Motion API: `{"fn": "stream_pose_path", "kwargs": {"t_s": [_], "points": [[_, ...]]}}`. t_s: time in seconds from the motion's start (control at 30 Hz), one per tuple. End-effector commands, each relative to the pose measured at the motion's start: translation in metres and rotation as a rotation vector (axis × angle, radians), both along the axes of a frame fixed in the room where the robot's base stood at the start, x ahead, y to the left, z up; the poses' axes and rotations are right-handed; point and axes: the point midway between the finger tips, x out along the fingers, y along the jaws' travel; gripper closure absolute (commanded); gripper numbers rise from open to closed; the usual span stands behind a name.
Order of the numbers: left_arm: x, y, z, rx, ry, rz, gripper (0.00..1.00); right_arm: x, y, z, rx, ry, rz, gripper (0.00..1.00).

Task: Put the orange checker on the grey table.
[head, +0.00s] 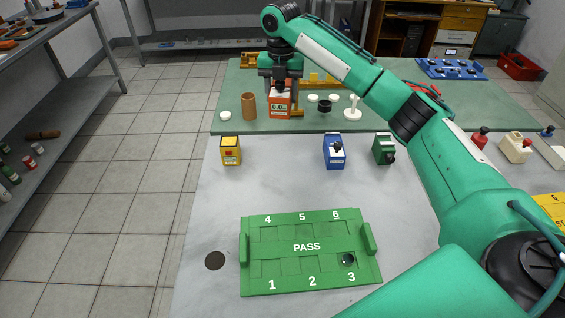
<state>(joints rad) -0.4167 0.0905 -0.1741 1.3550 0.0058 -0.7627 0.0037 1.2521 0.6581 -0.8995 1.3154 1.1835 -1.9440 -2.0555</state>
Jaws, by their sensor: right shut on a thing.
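The orange checker (280,111), a small box with a display reading 0.0, is at the green table's front part. My right gripper (281,84) points down from above and is shut on its top. I cannot tell whether its base touches the green table (240,95) or is just above it. The grey table (205,190) lies nearer to me, in front of the green one. My left gripper is not in view.
On the grey table stand a yellow box (231,150), a blue box (334,152), a green box (383,149) and a green PASS tray (306,262). A brown cylinder (248,106) stands left of the checker. Grey surface between boxes and tray is clear.

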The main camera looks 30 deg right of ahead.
Motion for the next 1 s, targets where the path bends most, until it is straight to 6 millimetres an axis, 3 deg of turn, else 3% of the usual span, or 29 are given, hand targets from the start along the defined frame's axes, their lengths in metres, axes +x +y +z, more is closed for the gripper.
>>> {"fn": "stream_pose_path", "kwargs": {"t_s": [0.27, 0.37, 0.7, 0.83, 1.0], "points": [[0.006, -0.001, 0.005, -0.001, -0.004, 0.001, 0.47, 0.005, -0.007, -0.009, 0.000, 0.000, 0.137, 0.78], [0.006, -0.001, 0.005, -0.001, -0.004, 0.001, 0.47, 0.004, -0.007, -0.027, 0.000, 0.003, 0.141, 0.78], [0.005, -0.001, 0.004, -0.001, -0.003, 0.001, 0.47, 0.004, -0.007, -0.115, 0.000, 0.003, 0.141, 0.78], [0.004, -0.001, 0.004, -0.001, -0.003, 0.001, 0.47, 0.004, -0.007, -0.136, 0.000, 0.002, 0.140, 0.78], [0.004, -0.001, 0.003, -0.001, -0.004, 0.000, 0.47, 0.004, -0.007, -0.149, 0.000, 0.000, 0.140, 0.78]]}}
